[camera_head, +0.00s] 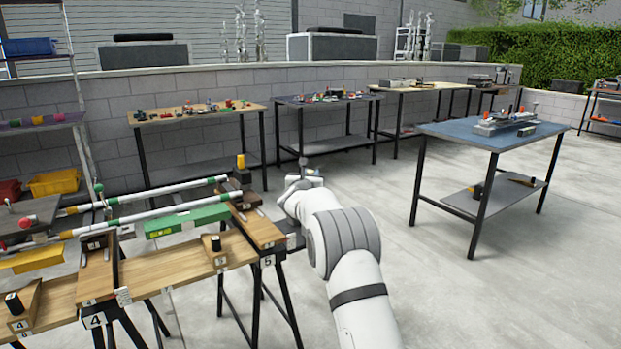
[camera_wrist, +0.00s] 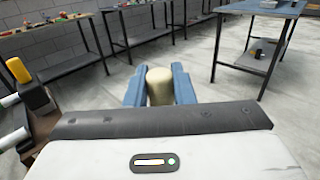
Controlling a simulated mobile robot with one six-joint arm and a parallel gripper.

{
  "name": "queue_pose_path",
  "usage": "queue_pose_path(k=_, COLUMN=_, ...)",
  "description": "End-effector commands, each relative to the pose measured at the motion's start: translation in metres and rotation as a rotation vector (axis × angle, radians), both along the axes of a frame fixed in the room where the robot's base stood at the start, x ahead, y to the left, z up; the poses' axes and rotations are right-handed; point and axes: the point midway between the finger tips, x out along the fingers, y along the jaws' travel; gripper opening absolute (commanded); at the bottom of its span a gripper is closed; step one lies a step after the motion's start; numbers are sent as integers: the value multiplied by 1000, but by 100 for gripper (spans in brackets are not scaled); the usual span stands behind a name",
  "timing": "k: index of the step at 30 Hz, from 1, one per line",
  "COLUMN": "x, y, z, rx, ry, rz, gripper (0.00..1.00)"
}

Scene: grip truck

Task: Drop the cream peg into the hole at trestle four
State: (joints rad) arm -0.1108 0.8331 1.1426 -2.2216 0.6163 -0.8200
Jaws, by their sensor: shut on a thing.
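In the wrist view the cream peg (camera_wrist: 160,86) stands upright between the two blue fingers of my gripper (camera_wrist: 160,80), which is shut on it. In the head view my gripper (camera_head: 304,181) is just right of trestle five (camera_head: 267,262), at the end of the wooden boards, and the peg cannot be made out there. Trestle four (camera_head: 95,320) is at the lower left, marked with a 4. A wooden block (camera_head: 22,322), also marked 4 and with a dark top, sits left of it. I cannot make out an open hole at trestle four.
White and green rods (camera_head: 160,207) and a green level (camera_head: 187,221) lie across the trestles. A yellow-topped black post (camera_head: 240,165) stands close left of my gripper; it also shows in the wrist view (camera_wrist: 24,80). A blue-topped table (camera_head: 485,137) is right. Floor between is clear.

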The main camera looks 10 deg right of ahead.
Motion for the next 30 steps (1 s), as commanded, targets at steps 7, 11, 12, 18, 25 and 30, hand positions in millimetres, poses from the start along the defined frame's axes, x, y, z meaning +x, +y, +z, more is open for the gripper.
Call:
queue_pose_path(k=7, x=0, y=0, z=18, rx=1, ry=-1, rz=0, gripper=0)
queue_pose_path(k=11, x=0, y=0, z=26, rx=1, ry=-1, rz=0, gripper=0)
queue_pose_path(k=12, x=0, y=0, z=28, rx=0, ry=-1, rz=0, gripper=0)
queue_pose_path(k=18, x=0, y=0, z=35, rx=0, ry=0, rz=0, gripper=0)
queue_pose_path(k=25, x=0, y=0, z=34, rx=0, ry=0, rz=0, gripper=0)
queue_pose_path(k=30, x=-9, y=-2, z=19, rx=0, ry=4, rz=-14, gripper=0)
